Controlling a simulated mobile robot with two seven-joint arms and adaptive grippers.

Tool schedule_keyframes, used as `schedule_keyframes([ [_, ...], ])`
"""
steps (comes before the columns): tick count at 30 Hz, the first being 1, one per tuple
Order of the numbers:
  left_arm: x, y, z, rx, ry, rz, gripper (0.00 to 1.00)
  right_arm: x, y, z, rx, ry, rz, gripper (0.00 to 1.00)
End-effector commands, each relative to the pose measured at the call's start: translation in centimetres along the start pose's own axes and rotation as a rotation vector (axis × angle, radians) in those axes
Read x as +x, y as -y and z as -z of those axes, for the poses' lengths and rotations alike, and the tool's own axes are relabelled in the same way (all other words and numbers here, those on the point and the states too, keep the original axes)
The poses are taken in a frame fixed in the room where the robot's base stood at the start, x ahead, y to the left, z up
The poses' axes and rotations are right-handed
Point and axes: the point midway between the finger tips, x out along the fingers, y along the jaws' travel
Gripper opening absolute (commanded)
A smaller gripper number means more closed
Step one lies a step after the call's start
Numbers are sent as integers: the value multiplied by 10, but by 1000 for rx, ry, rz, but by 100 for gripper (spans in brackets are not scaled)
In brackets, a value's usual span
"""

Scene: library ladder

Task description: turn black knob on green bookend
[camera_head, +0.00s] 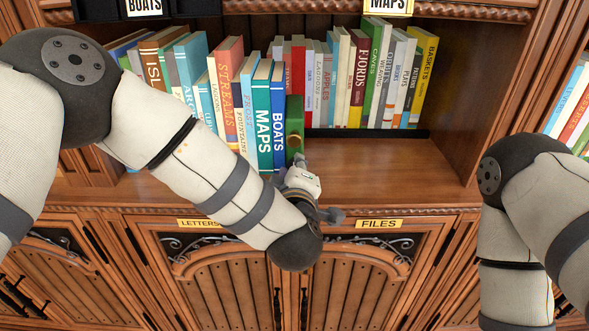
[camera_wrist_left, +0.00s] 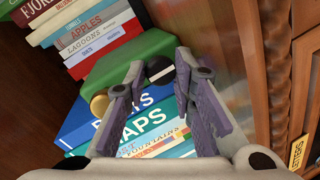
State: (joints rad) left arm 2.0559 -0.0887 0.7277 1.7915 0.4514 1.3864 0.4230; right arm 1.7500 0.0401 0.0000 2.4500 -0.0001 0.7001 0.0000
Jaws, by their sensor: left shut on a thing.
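The green bookend (camera_head: 295,118) stands upright on the shelf at the right end of a row of books. In the left wrist view the bookend (camera_wrist_left: 128,57) appears tilted, with a round brass knob (camera_wrist_left: 98,104) on it. The black knob (camera_wrist_left: 158,74) has a white mark and sits between the fingertips of my left gripper (camera_wrist_left: 160,64), which is shut on it. In the head view my left gripper (camera_head: 298,165) is in front of the bookend's lower part and hides the black knob there. My right gripper is out of view.
Books lean left of the bookend, including blue BOATS (camera_head: 277,115) and teal MAPS (camera_head: 262,125). More books (camera_head: 385,75) stand behind, to the right. The shelf board (camera_head: 390,160) right of the bookend is bare. Cabinet doors (camera_head: 360,275) lie below.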

Motion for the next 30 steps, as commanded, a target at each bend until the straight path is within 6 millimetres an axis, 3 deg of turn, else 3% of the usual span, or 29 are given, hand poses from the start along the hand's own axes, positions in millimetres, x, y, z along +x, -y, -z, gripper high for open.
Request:
schedule_keyframes([
  [16, 0, 2, -1, 19, -2, 7, 0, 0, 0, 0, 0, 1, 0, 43],
  [17, 0, 2, -1, 19, -2, 7, 30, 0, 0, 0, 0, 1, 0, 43],
  [30, 0, 1, 0, 18, -3, 5, 32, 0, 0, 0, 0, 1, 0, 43],
])
